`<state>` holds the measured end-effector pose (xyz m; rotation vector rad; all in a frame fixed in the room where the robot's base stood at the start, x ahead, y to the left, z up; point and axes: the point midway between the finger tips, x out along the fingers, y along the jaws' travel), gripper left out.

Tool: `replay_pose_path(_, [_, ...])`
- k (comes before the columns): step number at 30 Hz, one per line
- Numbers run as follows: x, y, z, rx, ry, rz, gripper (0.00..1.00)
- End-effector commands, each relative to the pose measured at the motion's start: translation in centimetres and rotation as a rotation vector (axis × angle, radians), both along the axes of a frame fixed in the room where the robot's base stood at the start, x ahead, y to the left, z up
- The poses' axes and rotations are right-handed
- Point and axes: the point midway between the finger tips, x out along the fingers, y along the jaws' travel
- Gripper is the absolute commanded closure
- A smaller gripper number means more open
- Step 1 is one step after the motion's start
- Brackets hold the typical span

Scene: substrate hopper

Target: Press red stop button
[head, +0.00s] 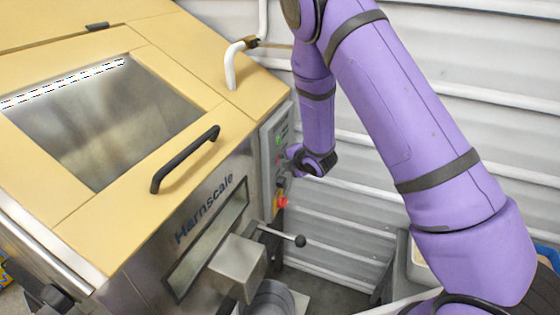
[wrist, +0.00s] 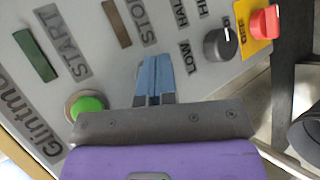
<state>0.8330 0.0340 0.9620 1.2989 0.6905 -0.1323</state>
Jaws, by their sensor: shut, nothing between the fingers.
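The grey control panel (head: 273,137) is on the side of the hopper machine; it fills much of the wrist view (wrist: 185,25). A STOP label (wrist: 155,22) lies ahead of my fingers, with a dark brown rectangle (wrist: 116,23) beside it. My gripper (wrist: 153,82) is shut and empty, its blue fingers pointing at the panel below that label. No red stop button shows there; my fingers and palm cover that part of the panel. I cannot tell whether the fingertips touch it. In the head view my gripper (head: 290,157) is close to the panel.
A green button (wrist: 88,106) is left of my fingers by the START label. A black selector knob (wrist: 221,45) and a red knob on a yellow plate (wrist: 264,21) are to the right. The hopper's black handle (head: 185,158) and a ball-ended lever (head: 299,240) stick out nearby.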

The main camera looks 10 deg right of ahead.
Motion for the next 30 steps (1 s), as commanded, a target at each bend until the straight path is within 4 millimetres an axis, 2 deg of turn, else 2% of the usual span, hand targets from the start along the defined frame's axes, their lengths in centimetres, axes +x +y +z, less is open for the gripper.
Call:
replay_pose_path(11, [0.0, 0.0, 0.0, 0.001, -0.001, 0.001, 1.0])
replay_pose_path(21, [-0.8, -1.1, 0.0, 0.0, 0.0, 0.001, 1.0])
replay_pose_path(30, [-1.0, -1.3, 0.0, 0.0, 0.0, 0.001, 1.0])
